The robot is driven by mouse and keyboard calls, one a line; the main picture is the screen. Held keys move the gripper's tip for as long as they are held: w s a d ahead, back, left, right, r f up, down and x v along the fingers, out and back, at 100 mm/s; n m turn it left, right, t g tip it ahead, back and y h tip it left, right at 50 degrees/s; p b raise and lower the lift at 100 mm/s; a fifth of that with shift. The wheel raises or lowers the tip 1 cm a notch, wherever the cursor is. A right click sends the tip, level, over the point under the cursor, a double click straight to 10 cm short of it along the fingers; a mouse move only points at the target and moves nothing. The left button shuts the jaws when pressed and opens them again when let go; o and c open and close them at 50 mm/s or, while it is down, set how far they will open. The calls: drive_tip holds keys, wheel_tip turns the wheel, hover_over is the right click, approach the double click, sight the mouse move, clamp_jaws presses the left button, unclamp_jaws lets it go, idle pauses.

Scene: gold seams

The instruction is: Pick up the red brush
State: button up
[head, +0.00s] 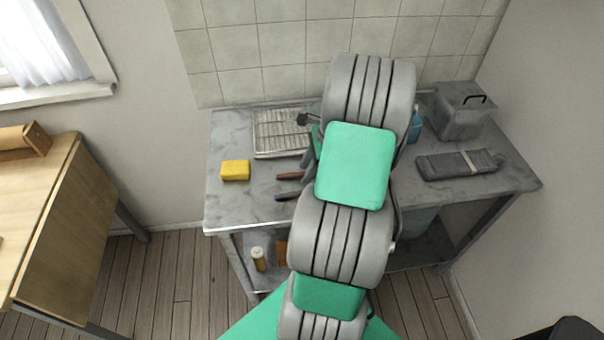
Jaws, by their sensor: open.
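The red brush (289,176) lies on the grey marble-like worktop. Only its reddish handle end shows, left of my arm; the rest is hidden behind the arm. A dark blue handle (287,197) lies just in front of it, also partly hidden. My gripper (307,160) is mostly covered by my own arm. A grey part of it shows just above the red handle in the picture. It is open, and I see nothing held in it. I cannot tell its height over the brush.
A yellow sponge (235,170) and a wire rack tray (280,133) are on the left of the worktop (222,208). A metal box (461,112), a dark grey flat item (459,164) and a blue bottle (415,127) are on the right. A tiled wall stands behind.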

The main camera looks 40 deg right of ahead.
drive_tip(key=shift+c, duration=0.3)
clamp_jaws()
idle(0.3)
